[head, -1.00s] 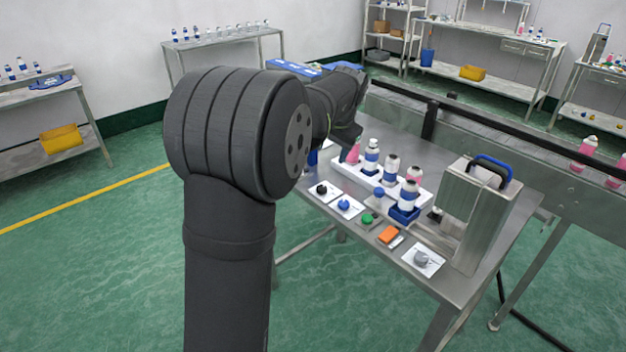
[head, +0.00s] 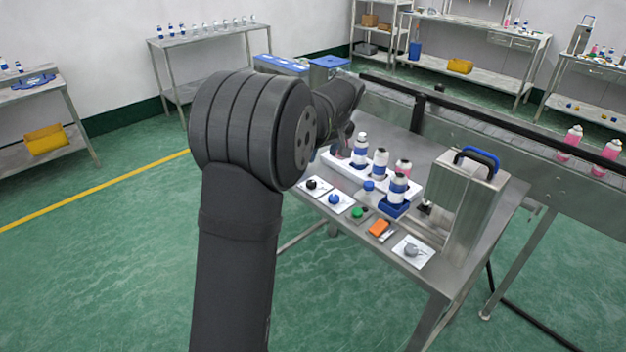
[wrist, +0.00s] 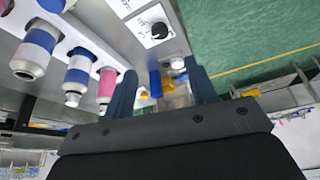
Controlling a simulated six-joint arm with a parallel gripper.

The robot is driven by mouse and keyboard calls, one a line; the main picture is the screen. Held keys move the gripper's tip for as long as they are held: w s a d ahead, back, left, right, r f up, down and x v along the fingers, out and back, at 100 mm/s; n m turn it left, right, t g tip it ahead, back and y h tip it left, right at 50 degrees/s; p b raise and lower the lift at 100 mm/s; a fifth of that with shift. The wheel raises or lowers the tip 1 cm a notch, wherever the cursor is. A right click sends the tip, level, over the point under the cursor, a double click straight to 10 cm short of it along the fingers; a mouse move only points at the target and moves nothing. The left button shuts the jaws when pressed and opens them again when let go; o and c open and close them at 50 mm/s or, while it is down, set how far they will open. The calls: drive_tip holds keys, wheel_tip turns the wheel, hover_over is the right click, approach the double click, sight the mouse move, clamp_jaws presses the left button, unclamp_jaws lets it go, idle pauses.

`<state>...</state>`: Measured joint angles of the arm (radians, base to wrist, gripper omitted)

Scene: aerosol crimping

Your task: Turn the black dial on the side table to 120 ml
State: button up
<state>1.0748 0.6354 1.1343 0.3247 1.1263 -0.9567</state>
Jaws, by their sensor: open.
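The black dial (head: 312,184) sits on a white square plate at the left end of a row of controls on the metal side table (head: 440,272). In the wrist view the black dial (wrist: 159,31) shows at the top, beyond my fingertips; its scale marks are too small to read. My gripper (wrist: 160,68) is open, with its two dark blue fingers apart and nothing seen held between them. The dial is ahead of the fingers and apart from them. In the head view my arm hides most of the gripper.
To the dial's right are a blue knob (head: 334,198), a green button (head: 359,213), an orange switch (head: 380,228) and a grey dial (head: 411,249). Bottles (head: 380,162) stand behind them in a white rack, near a steel machine (head: 465,208). A conveyor (head: 500,135) runs behind.

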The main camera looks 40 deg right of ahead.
sight(312, 183)
drive_tip(key=x, duration=1.4)
drive_tip(key=shift+w, duration=0.15)
drive_tip(key=c, duration=1)
